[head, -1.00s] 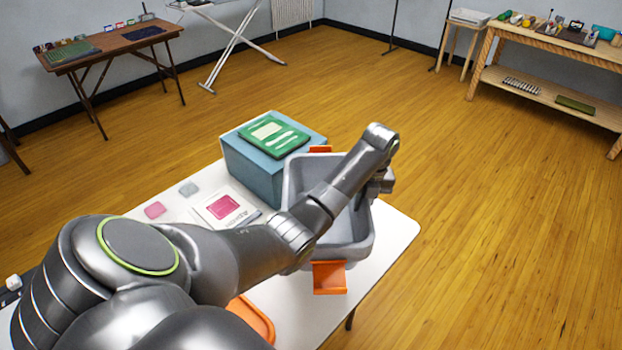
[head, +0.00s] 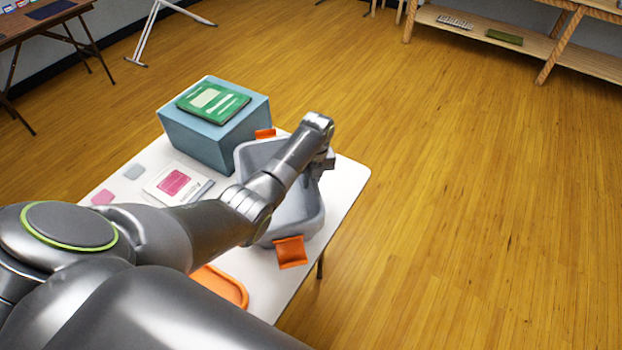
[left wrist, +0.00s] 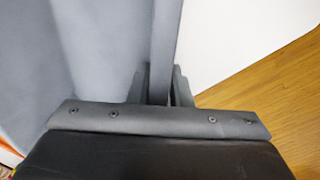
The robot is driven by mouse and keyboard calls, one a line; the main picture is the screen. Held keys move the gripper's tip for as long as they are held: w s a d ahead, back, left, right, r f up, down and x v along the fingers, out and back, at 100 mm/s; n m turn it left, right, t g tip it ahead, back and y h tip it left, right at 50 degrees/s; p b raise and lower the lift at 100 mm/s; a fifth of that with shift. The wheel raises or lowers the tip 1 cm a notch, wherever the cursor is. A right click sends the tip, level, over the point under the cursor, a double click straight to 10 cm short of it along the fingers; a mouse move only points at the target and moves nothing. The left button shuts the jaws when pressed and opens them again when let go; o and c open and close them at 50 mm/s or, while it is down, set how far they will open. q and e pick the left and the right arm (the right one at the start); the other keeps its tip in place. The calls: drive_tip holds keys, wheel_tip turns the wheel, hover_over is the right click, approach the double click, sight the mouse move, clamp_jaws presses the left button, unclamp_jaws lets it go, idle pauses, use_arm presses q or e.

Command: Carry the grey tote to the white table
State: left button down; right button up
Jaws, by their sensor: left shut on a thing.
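The grey tote (head: 298,214), an open box with orange end handles (head: 291,252), is at the right end of a white table (head: 346,182). I cannot tell whether its base touches the tabletop. My left gripper (head: 326,166) reaches across the tote and is shut on its right-hand rim. In the left wrist view the rim (left wrist: 165,38) runs between the fingers (left wrist: 163,92), with the tote's wall (left wrist: 60,50) at left. My arm hides part of the tote's inside. My right gripper is not in view.
A blue box (head: 205,140) with a green book (head: 213,101) on top stands beside the tote. A white card with a pink patch (head: 174,183) and an orange tray (head: 222,285) lie on the table. Wooden floor (head: 470,200) is clear to the right.

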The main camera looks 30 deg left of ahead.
use_arm(q)
drive_tip(key=shift+f, duration=0.1)
drive_tip(key=c, duration=1.3)
unclamp_jaws()
drive_tip(key=r, duration=0.8)
drive_tip(key=r+b, duration=0.1)
drive_tip(key=r, duration=0.3)
drive_tip(key=shift+w+d+r, duration=0.15)
drive_tip(key=shift+w+d, duration=0.1)
drive_tip(key=shift+d, duration=0.15)
